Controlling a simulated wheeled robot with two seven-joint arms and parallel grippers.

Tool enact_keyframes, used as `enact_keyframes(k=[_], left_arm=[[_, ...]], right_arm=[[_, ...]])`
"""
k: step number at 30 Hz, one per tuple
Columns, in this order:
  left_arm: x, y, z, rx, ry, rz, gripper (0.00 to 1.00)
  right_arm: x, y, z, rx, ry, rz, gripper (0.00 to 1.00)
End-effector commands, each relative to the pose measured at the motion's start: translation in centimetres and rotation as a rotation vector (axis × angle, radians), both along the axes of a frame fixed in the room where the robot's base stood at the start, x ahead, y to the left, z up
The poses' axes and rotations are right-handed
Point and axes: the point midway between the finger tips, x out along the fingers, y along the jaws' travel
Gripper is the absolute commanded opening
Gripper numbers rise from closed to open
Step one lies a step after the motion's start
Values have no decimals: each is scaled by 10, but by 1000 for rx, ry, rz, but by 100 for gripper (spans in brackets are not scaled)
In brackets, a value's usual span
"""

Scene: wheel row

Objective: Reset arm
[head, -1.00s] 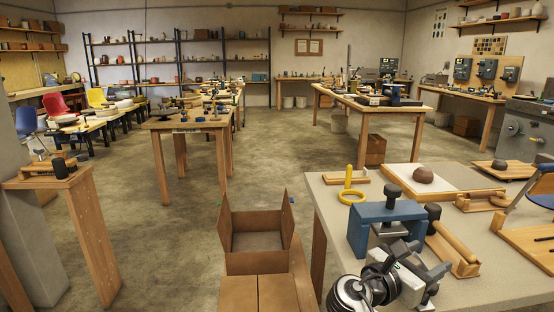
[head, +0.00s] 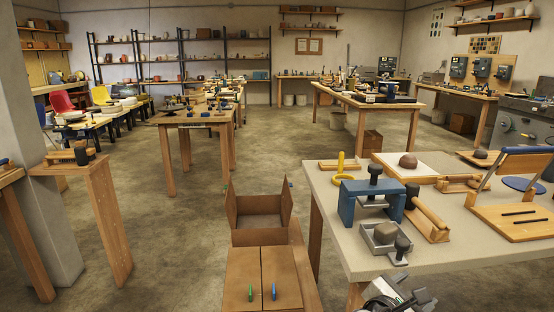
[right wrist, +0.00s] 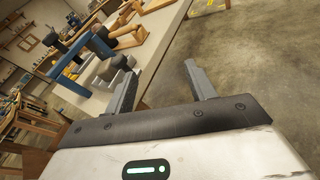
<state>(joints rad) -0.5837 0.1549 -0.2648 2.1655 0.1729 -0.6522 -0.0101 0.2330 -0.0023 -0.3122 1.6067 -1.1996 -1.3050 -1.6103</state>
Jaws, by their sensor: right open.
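My right gripper (head: 412,298) is low at the bottom edge of the head view, in front of the worktable (head: 462,245). In the right wrist view its two fingers (right wrist: 160,85) stand apart with nothing between them, and bare floor shows beyond the gap. A grey metal block with a dark ball in it (head: 385,236) sits near the table's front edge, apart from the gripper. My left gripper is not in view.
A blue press frame (head: 360,206), a wooden roller piece (head: 430,220) and a blue-backed wooden board (head: 500,220) stand on the table. An open cardboard box (head: 258,237) is left of it.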

Motion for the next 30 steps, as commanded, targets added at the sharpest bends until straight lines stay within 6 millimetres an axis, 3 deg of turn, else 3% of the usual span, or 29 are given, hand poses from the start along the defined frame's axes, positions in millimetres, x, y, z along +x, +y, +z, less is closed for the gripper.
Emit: enact_keyframes(k=[8, 13, 18, 21, 24, 30], left_arm=[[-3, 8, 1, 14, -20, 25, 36], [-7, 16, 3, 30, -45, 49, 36], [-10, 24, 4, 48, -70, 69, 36], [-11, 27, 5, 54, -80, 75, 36], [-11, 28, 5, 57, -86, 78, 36], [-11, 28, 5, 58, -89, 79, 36]], right_arm=[[-46, 32, -90, 594, -177, 83, 55], [-116, 79, -138, 1297, -366, -46, 55], [-184, 119, -136, 1974, -556, -397, 55], [-206, 129, -125, 2205, -628, -580, 55], [-216, 134, -118, 2324, -668, -692, 55], [-218, 135, -116, 2362, -682, -729, 55]])
